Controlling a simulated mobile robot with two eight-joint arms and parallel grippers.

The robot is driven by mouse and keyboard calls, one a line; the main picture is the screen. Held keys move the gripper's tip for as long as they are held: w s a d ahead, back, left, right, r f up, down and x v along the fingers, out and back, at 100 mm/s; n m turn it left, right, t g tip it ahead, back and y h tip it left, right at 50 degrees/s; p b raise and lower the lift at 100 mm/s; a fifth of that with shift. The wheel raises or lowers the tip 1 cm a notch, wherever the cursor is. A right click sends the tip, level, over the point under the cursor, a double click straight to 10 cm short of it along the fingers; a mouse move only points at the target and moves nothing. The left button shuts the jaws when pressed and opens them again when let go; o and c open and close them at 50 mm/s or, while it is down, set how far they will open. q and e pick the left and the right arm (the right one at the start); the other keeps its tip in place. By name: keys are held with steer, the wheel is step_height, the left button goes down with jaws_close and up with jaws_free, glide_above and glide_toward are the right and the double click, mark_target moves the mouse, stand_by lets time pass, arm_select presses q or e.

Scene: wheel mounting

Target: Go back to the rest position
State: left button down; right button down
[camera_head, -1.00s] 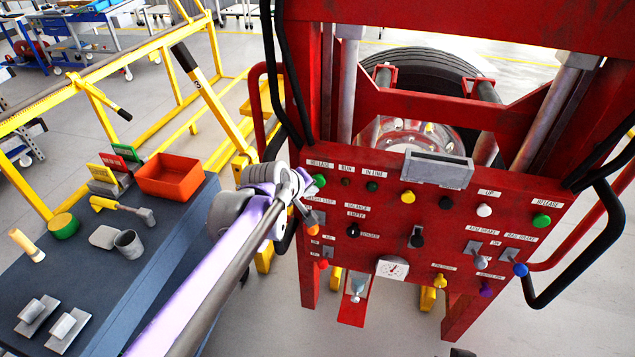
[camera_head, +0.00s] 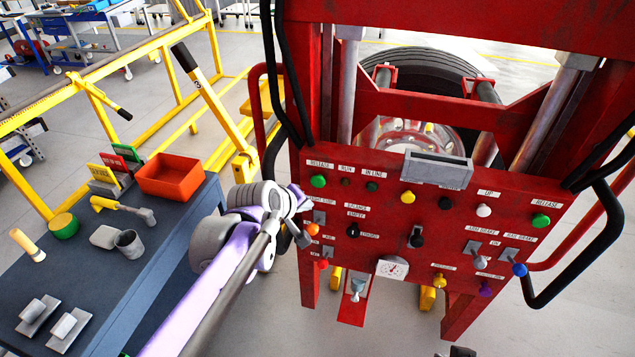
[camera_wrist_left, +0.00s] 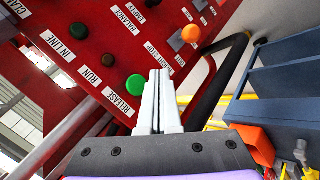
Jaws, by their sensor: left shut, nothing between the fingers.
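My left gripper (camera_head: 303,200) is in front of the left edge of the red control panel (camera_head: 375,225), just below the green button (camera_head: 318,181). Its pale fingers are shut and empty. In the left wrist view the closed fingers (camera_wrist_left: 160,95) stand beside the green button (camera_wrist_left: 136,84), and the orange knob (camera_wrist_left: 191,33) is farther up. Whether the fingers touch the panel cannot be told. My purple and grey left arm reaches in from the bottom.
A dark table (camera_head: 160,245) at left holds a red bin (camera_head: 170,177), a green-and-yellow roll (camera_head: 64,226) and small tools. Black bent handles flank the panel; the right one (camera_head: 597,262) juts forward. A yellow frame (camera_head: 105,75) stands behind the table. A wheel sits behind the panel.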

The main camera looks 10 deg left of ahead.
arm_select(q)
steer(key=s+a+f+m+g+y, duration=0.1)
steer(key=s+f+m, duration=0.3)
steer(key=s, duration=0.7)
steer(key=s+a+f+m+g+y, duration=0.1)
steer(key=s+f+m, duration=0.4)
steer(key=s, duration=0.7)
step_height(320, 180, down, 2)
steer(key=shift+s+a+f+m+g, duration=0.15)
steer(key=shift+s+m+g, duration=0.15)
steer(key=shift+g, duration=0.3)
